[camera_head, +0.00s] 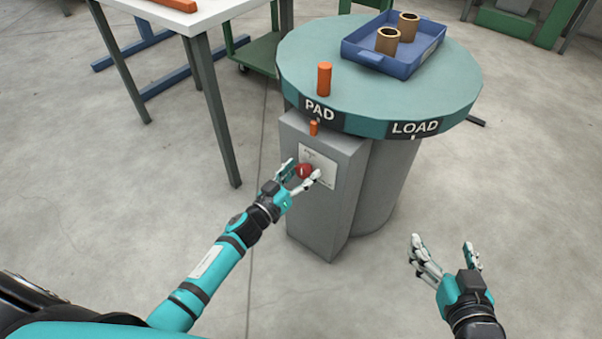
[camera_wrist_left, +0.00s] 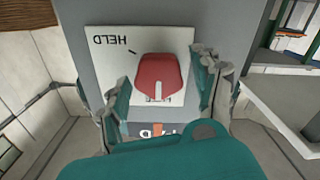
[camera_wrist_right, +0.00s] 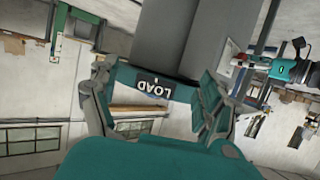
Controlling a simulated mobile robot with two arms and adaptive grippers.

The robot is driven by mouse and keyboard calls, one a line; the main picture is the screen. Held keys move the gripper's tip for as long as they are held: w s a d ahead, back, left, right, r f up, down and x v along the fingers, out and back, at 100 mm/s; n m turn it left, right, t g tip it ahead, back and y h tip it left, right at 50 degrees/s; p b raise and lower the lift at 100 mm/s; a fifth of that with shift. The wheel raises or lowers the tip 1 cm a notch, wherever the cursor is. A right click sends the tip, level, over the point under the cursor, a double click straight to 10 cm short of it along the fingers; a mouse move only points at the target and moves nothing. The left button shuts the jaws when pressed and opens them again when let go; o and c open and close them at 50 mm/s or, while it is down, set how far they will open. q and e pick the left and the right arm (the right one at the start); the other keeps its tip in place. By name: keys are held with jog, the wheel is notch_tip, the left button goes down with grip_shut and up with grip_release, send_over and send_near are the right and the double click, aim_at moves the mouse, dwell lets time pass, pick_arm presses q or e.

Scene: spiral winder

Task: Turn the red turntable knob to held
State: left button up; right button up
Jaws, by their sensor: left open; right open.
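The red knob (camera_head: 304,171) sits on a white label plate (camera_head: 321,160) on the front of a grey box under the turntable (camera_head: 300,60). In the left wrist view the knob (camera_wrist_left: 159,78) has a pale pointer mark at its lower end, and the upside-down word HELD (camera_wrist_left: 110,40) shows on the plate; another word is partly hidden behind the knob. My left gripper (camera_head: 304,177) is open, with its fingers on either side of the knob; I cannot tell whether they touch it. My right gripper (camera_head: 446,252) is open and empty, over the floor at right.
The turntable bears a blue tray (camera_head: 418,62) with two brown rings (camera_head: 388,40) and an orange peg (camera_head: 324,78). Its edge reads PAD and LOAD. A white table (camera_head: 215,10) stands at back left. The floor right of the pedestal is clear.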

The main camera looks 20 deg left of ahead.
pick_arm(q)
jog(key=c, duration=1.2)
